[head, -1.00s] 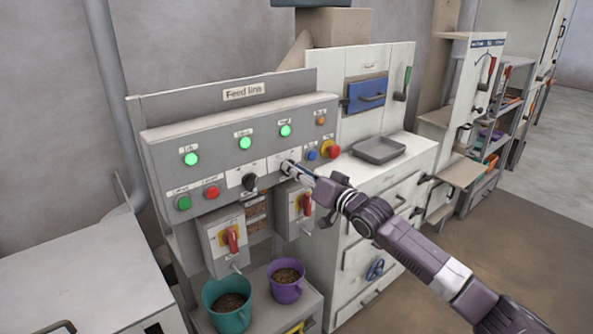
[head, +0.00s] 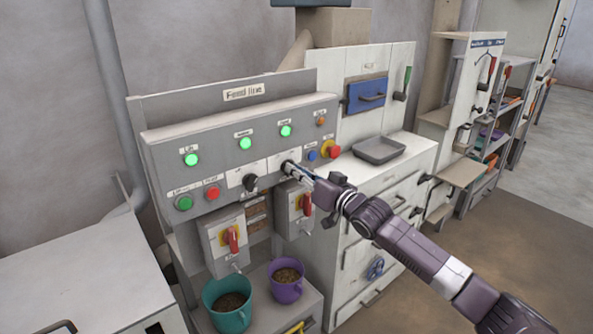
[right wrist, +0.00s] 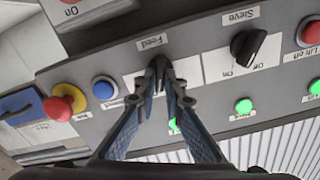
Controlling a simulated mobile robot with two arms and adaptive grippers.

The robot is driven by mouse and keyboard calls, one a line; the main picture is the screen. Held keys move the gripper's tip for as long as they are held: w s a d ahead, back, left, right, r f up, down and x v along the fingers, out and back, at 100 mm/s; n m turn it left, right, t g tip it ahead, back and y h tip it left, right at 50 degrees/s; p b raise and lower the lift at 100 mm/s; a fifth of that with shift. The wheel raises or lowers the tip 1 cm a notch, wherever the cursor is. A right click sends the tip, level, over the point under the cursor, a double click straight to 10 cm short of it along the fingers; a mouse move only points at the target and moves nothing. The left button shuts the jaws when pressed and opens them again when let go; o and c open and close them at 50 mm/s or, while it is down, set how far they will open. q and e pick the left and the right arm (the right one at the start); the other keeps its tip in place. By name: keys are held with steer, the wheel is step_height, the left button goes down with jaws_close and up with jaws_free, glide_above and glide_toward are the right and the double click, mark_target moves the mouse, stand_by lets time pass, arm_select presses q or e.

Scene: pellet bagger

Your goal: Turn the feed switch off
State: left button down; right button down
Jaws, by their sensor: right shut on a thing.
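The feed switch (right wrist: 160,66) is a dark knob on a white plate, under a "Feed" label that appears upside down in the right wrist view. My right gripper (right wrist: 162,78) is shut on this knob, with one finger on each side. The fingers hide most of the knob, so its pointing direction cannot be told. In the head view my right gripper (head: 291,169) reaches the panel from the right. The feed lamp (head: 286,131) above it glows green. My left gripper is not in view.
The black sieve switch (head: 250,182) sits left of the feed switch. A blue button (head: 311,155) and a red emergency knob (head: 333,151) are close on the right. Red-handled isolator boxes (head: 226,240) hang below, above a teal bucket (head: 229,304) and a purple bucket (head: 287,281).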

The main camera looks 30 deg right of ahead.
steer(key=shift+a+n+p, duration=0.2)
steer(key=shift+n+p, duration=0.2)
steer(key=shift+n, duration=4.5)
steer(key=c, duration=2)
jaws_free()
steer(key=s, duration=0.8)
steer(key=s+d, duration=0.1)
steer(key=s, duration=0.3)
